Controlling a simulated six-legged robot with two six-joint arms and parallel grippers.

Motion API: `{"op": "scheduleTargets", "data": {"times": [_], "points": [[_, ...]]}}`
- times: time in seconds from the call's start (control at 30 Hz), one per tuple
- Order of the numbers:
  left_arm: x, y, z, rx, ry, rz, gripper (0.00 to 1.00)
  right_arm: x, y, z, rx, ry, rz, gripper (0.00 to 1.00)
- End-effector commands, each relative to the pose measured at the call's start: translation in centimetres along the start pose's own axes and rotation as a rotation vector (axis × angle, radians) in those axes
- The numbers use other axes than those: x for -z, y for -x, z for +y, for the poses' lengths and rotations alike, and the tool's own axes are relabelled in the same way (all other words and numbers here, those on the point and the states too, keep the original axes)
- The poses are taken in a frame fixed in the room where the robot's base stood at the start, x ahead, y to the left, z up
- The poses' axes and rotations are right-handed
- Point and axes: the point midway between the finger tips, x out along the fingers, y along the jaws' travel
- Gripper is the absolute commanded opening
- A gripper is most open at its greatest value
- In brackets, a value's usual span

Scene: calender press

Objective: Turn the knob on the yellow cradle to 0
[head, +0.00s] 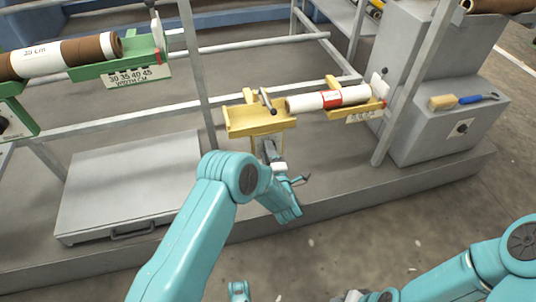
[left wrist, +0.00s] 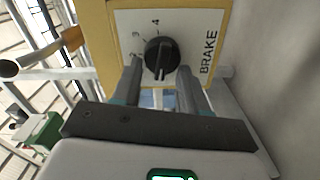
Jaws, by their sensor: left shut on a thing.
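The yellow cradle (head: 262,119) stands on the machine's frame at the middle of the head view. In the left wrist view its pale dial plate (left wrist: 192,25) carries the word BRAKE and a 4 above the knob, with fainter marks to the left. The round black knob (left wrist: 161,56) is on this plate. My left gripper (left wrist: 159,76) has one finger on each side of the knob and is shut on it. In the head view the left gripper (head: 270,150) reaches the cradle's front and hides the knob. I cannot tell which number the knob points to.
A white roll (head: 308,102) with a red label lies right of the cradle. A brush (head: 442,102) and a blue-handled tool (head: 471,99) lie on the grey box (head: 433,140). Grey posts stand on both sides. My right arm is at the lower right, its jaws not visible.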

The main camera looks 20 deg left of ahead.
Motion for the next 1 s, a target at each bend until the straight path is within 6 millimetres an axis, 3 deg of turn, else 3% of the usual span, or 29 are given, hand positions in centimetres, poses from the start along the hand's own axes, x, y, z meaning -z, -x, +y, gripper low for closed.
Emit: {"op": "scheduleTargets", "data": {"times": [0.6,0.63,0.7,1.0], "points": [[-0.07,0.05,-0.09,0.001,0.041,-0.002,0.12,0.07,-0.22,0.12,0.0,-0.002,0.002,0.43],[-0.07,0.05,-0.08,0.001,0.041,-0.002,0.49,0.06,-0.22,0.12,0.0,-0.002,0.002,0.43],[-0.07,0.04,-0.08,0.001,0.04,-0.002,0.68,0.06,-0.22,0.12,0.0,-0.002,0.002,0.43],[-0.05,0.14,-0.03,0.001,0.039,-0.001,0.68,0.05,-0.16,0.09,0.0,-0.001,0.001,0.43]]}}
